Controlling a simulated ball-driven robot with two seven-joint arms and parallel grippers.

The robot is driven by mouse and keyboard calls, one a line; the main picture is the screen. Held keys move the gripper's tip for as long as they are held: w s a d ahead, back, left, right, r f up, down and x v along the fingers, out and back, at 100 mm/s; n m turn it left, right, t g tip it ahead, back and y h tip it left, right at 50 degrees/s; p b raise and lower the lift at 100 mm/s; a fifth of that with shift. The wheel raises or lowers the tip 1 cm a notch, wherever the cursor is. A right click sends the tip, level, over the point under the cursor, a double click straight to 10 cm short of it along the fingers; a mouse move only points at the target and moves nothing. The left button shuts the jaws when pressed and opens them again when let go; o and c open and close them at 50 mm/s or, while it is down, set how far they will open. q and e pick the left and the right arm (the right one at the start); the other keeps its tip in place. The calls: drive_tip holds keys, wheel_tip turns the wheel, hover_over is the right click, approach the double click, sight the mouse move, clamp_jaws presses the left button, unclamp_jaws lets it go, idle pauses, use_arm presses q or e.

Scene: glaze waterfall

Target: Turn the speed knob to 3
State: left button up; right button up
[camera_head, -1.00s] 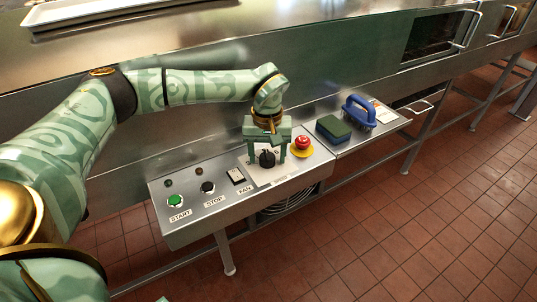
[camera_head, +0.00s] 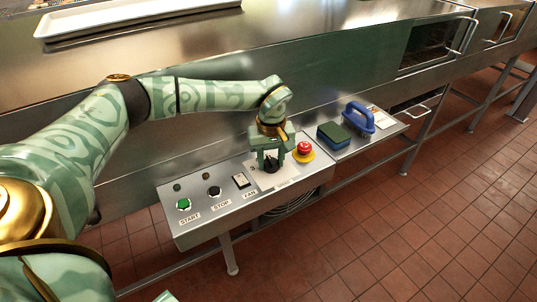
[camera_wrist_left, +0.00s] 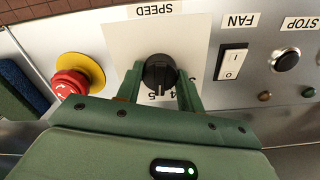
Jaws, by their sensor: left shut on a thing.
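The black speed knob (camera_head: 271,166) sits on a white plate on the sloping steel control panel (camera_head: 212,223). My left gripper (camera_head: 267,158) is over the plate from above and behind, shut on the knob. In the left wrist view, the knob (camera_wrist_left: 158,70) is between the two green fingers (camera_wrist_left: 158,84), its white pointer line toward the gripper, near the printed 4 and 5. The other numbers are mostly hidden by the fingers. The SPEED label (camera_wrist_left: 155,10) shows upside down there. My right gripper is not in view.
A red emergency button (camera_head: 304,148) on a yellow disc is close right of the knob. The fan switch (camera_head: 241,180), black stop button (camera_head: 214,191) and green start button (camera_head: 183,204) are left. A sponge (camera_head: 333,134) and a blue-handled brush (camera_head: 358,118) lie on a side shelf.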

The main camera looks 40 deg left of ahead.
use_arm(q)
drive_tip(key=n+p, duration=0.3)
drive_tip(key=shift+r, duration=0.35)
drive_tip(key=n+p, duration=0.3)
drive_tip(key=shift+n, duration=0.3)
drive_tip(key=n+p, duration=0.2)
drive_tip(key=n, duration=0.1)
drive_tip(key=shift+f, duration=0.15)
drive_tip(key=shift+f+n+p, duration=0.1)
drive_tip(key=shift+n+p, duration=0.8)
drive_tip(key=shift+n, duration=0.9)
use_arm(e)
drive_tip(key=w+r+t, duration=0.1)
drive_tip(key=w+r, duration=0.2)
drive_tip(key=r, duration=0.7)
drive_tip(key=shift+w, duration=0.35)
use_arm(q)
drive_tip(key=o, duration=1)
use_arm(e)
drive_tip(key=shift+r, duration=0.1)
